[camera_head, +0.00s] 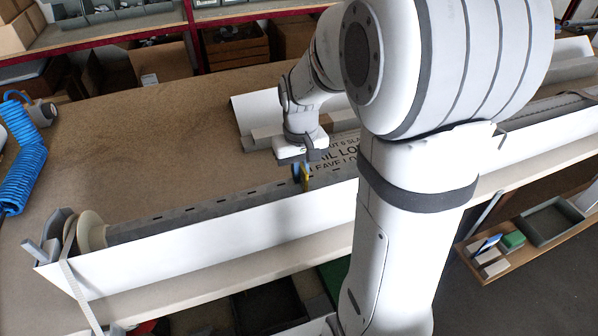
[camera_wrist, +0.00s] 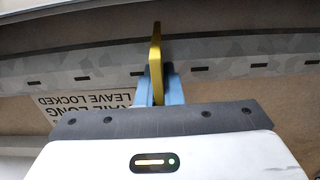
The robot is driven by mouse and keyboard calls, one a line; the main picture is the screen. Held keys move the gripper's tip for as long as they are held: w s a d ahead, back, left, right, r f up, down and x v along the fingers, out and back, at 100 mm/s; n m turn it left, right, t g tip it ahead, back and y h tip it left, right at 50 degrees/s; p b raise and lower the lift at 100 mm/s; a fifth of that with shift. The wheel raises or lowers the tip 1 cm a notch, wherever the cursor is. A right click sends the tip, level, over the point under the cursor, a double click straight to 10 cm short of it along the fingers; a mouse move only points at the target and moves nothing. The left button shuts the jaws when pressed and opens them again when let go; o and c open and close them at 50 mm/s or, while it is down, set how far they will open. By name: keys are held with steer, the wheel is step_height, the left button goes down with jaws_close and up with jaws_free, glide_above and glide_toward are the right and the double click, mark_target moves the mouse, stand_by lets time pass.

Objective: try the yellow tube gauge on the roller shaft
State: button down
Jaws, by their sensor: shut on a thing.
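The yellow tube gauge (camera_wrist: 155,62) shows edge-on in the wrist view, upright between the two blue fingers of my gripper (camera_wrist: 158,88). The gripper is shut on it. The roller shaft (camera_head: 195,213) is a long grey slotted tube lying along the white housing. In the wrist view the shaft (camera_wrist: 220,58) crosses behind the gauge, whose upper part overlaps it. I cannot tell whether they touch. The gauge's opening is hidden.
The long white housing (camera_head: 215,243) runs along the bench front. A cream pulley (camera_head: 91,231) with a strap is at the shaft's left end. A printed cardboard piece (camera_head: 335,152) lies behind the shaft. A blue coiled hose (camera_head: 22,160) is far left. The bench's left middle (camera_head: 140,130) is clear.

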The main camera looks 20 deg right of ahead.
steer(key=shift+r, duration=0.1)
steer(key=shift+r+p, duration=4.1)
steer(key=shift+r, duration=1.3)
